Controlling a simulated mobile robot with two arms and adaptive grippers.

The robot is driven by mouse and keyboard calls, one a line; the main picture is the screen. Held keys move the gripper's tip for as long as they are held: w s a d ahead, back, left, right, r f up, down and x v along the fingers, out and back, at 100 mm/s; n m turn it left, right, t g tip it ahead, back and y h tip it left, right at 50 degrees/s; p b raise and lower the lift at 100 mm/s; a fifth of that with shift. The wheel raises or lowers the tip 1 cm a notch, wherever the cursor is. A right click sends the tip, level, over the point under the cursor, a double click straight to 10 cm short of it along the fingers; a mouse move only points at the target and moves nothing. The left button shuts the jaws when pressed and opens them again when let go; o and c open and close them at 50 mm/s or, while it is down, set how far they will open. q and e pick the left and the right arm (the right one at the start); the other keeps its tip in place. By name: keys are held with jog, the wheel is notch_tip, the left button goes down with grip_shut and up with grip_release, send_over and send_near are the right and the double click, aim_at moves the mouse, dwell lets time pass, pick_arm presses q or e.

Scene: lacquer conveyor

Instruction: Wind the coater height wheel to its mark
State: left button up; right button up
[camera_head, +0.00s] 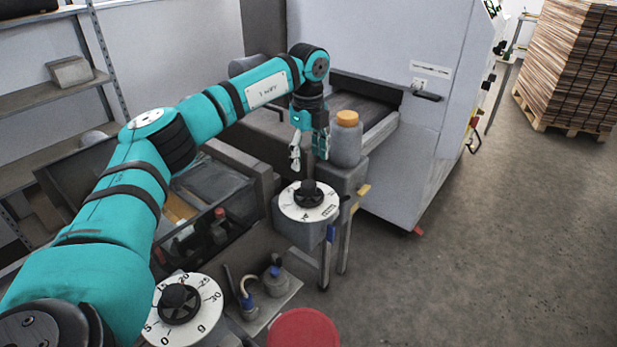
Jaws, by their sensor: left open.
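Two black handwheels on white dials show. The far wheel (308,193) sits on a grey post; the marks on its dial (322,210) are too small to read. The near wheel (179,303) lies at the bottom left beside my arm, and its dial (207,312) carries numbers such as 20, 25 and 30. I cannot tell by label which one sets the coater height. My left gripper (309,160) points down, open and empty, just above and behind the far wheel in the picture, apparently not touching it. My right gripper is out of view.
A grey bottle with an orange cap (347,145) stands close to the right of my left gripper. A large grey machine housing (400,140) rises behind it. A red round lid (302,330) and small cans (275,281) are in front. Open floor lies to the right.

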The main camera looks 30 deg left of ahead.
aim_at(309, 184)
pick_arm(q)
notch_tip(309, 184, down, 6)
jog(key=shift+f+p, duration=0.2)
jog(key=shift+p, duration=0.75)
notch_tip(309, 184, down, 2)
jog(key=shift+w, duration=0.15)
jog(key=shift+c, duration=1)
jog(key=c, duration=0.7)
jog(key=shift+c, duration=1.2)
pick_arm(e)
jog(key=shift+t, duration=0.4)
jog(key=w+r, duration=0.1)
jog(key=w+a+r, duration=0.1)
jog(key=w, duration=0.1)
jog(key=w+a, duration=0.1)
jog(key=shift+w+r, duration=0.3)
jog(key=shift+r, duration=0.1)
